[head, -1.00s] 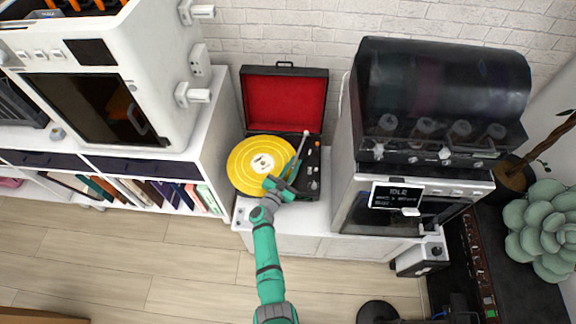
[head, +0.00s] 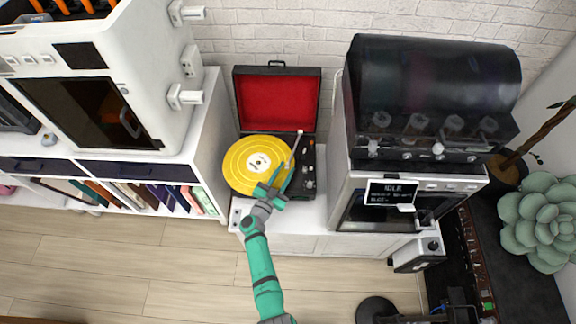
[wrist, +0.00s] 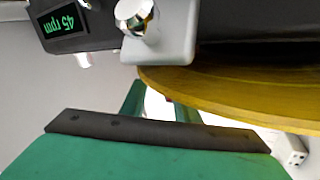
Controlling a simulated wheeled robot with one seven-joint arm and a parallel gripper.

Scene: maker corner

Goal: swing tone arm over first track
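A yellow record (head: 242,170) with a pale label lies on the black record player (head: 308,190), whose red-lined lid (head: 277,100) stands open. The thin, pale tone arm (head: 295,148) runs from its pivot at the back right down along the record's right side. Its front end is hidden by my gripper. My green gripper (head: 275,182) is at the record's front right edge, beside the tone arm. In the wrist view its two fingers (wrist: 160,103) stand apart, with a small pale piece visible between them. Their tips are hidden near the yellow record's edge (wrist: 220,98). I cannot tell whether they touch the tone arm.
A grey-white machine (head: 350,195) stands right of the player, and a white shelf with books (head: 170,195) stands left. The floor in front is clear.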

